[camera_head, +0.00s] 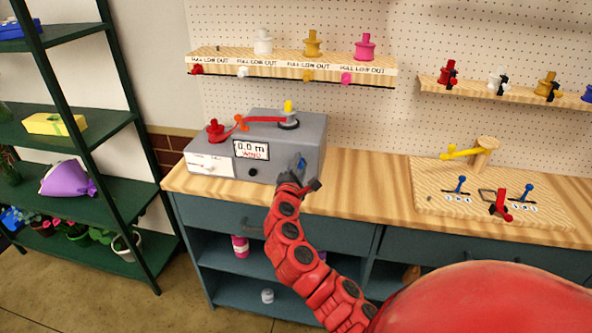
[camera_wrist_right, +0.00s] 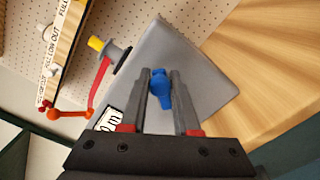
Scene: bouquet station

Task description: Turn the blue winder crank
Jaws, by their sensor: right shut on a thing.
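The grey winder box (camera_head: 292,128) stands on the wooden counter, with a display reading "0.0 m WIND" (camera_head: 251,149). The blue crank (camera_wrist_right: 160,88) is on the side of the box, between the fingers of my right gripper (camera_wrist_right: 160,82) in the wrist view. In the head view the right gripper (camera_head: 292,170) is at the box's right front, and it hides most of the crank there. The gripper is shut on the crank. A red ribbon (camera_head: 262,119) runs from a red spool (camera_head: 214,131) to a yellow-topped reel (camera_head: 288,116) on the box. My left gripper is not in view.
A shelf (camera_head: 290,64) with white, yellow and pink spools hangs above the box. A wooden board (camera_head: 480,206) with blue and red levers lies on the counter at right. Dark green shelves with flowers stand at left. The counter between box and board is clear.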

